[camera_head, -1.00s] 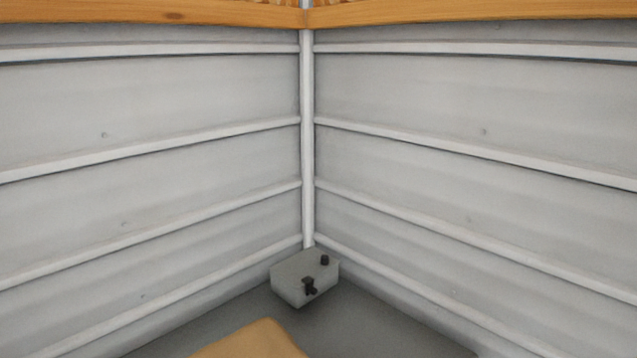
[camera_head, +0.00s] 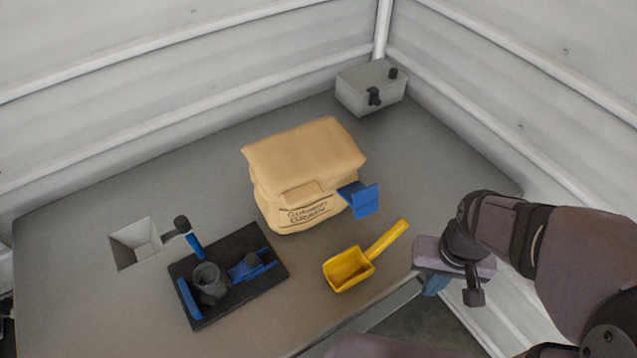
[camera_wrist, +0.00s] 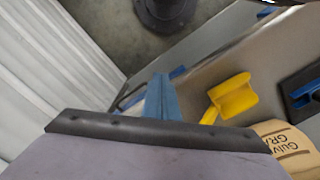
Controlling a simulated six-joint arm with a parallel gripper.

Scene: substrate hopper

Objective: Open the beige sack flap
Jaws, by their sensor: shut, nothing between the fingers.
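The beige sack (camera_head: 305,155) stands on the grey table, with dark lettering on its front. Its top is folded over, and a short beige flap (camera_head: 303,192) lies flat above the lettering. A blue piece (camera_head: 360,199) sticks out from the sack's right side. Part of the sack (camera_wrist: 283,143) shows at the lower right of the wrist view. My gripper (camera_head: 433,286) is at the table's front right edge, well right of the sack and apart from it. Its blue fingers (camera_wrist: 160,102) are shut and empty in the wrist view.
A yellow scoop (camera_head: 350,271) lies between my gripper and the sack. A black tray (camera_head: 237,303) with a dark cup and blue-handled tools lies front left. A square hopper opening (camera_head: 123,246) is at left. A grey box (camera_head: 352,95) stands at the back corner.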

